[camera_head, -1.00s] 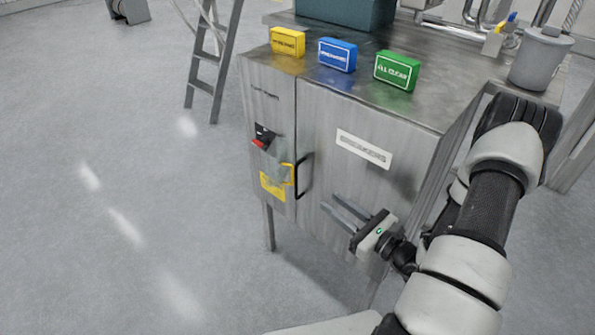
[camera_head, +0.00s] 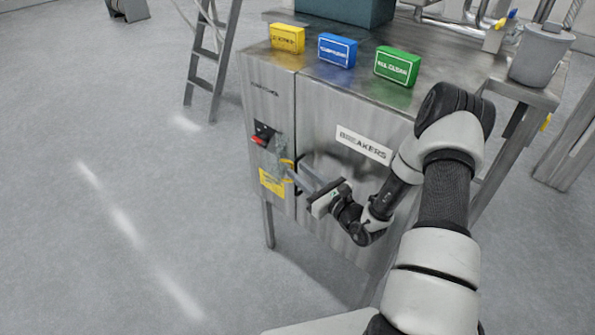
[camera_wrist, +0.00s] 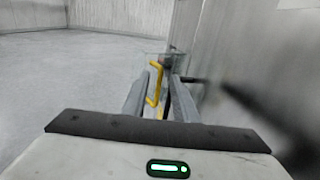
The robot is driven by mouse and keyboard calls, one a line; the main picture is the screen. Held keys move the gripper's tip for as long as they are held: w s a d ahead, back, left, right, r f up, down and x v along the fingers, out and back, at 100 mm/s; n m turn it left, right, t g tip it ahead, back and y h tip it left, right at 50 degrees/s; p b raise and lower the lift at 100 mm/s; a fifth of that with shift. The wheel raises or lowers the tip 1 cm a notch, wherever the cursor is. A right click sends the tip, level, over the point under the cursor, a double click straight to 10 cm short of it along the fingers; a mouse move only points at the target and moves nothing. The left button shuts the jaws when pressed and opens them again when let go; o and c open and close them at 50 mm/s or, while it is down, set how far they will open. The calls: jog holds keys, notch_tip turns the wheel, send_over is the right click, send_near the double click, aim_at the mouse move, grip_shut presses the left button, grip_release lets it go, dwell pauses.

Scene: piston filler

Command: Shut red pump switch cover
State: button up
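The red pump switch (camera_head: 257,140) sits on a black mount on the left part of the cabinet front. Its clear cover (camera_head: 277,160) hangs open below and in front of the switch. The cover's yellow handle (camera_wrist: 155,84) appears between my fingers in the wrist view. My gripper (camera_head: 290,174) is at the cover's right side, its fingers pointing toward it. In the wrist view my gripper (camera_wrist: 158,98) has its two fingers apart. I cannot tell whether either finger touches the handle.
The steel cabinet (camera_head: 320,115) has a BREAKERS label (camera_head: 363,145) and a dark door handle close beside my fingers. A yellow sign (camera_head: 271,183) is below the switch. Yellow, blue and green blocks stand on top. The floor to the left is clear up to a ladder (camera_head: 205,60).

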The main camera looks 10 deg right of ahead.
jog(key=shift+x, duration=0.9)
jog(key=shift+c, duration=0.4)
grip_shut()
